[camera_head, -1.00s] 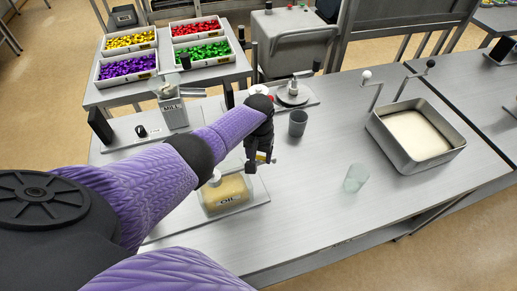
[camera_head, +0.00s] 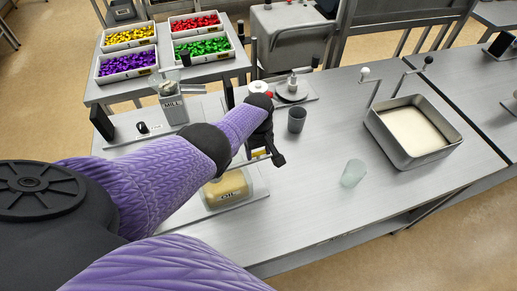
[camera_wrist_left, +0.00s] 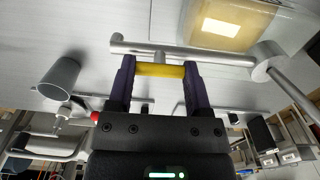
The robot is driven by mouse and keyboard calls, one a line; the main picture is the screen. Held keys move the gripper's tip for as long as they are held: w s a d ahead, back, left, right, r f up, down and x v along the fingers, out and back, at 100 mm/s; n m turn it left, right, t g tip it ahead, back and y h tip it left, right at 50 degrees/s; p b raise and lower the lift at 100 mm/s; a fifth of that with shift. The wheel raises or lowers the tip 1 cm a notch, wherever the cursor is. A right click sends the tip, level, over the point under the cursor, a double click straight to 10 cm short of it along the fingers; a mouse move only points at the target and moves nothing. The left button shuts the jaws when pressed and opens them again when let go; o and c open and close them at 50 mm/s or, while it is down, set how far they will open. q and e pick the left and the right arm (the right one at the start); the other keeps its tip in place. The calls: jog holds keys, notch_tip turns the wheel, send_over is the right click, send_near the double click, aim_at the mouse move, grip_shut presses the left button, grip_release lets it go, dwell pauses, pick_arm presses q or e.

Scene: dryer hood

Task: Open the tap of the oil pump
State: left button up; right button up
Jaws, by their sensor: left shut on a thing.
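The oil pump (camera_head: 228,189) is a tank of yellowish oil with an OIL label, partly hidden by my left arm in the head view. In the left wrist view its tank (camera_wrist_left: 215,28) is at the top, and its metal pipe (camera_wrist_left: 205,55) runs across in front of my fingers. The tap is a small yellow bar (camera_wrist_left: 160,70) beside the pipe. My left gripper (camera_wrist_left: 159,74) is shut on this yellow bar, one dark finger at each end. In the head view the left gripper (camera_head: 268,157) is just right of the tank. My right gripper is not in view.
A grey cup (camera_head: 297,119) and a clear glass (camera_head: 353,173) stand right of the gripper. A metal basin (camera_head: 400,158) stands farther right. The mill (camera_head: 174,108) is behind my arm at left. The table front between glass and pump is clear.

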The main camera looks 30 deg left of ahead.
aim_at(259, 153)
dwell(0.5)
pick_arm(q)
jog(key=o, duration=1.3)
notch_tip(259, 153, up, 9)
jog(key=p, duration=0.6)
jog(key=shift+r+p, duration=0.3)
jog(key=shift+r, duration=0.2)
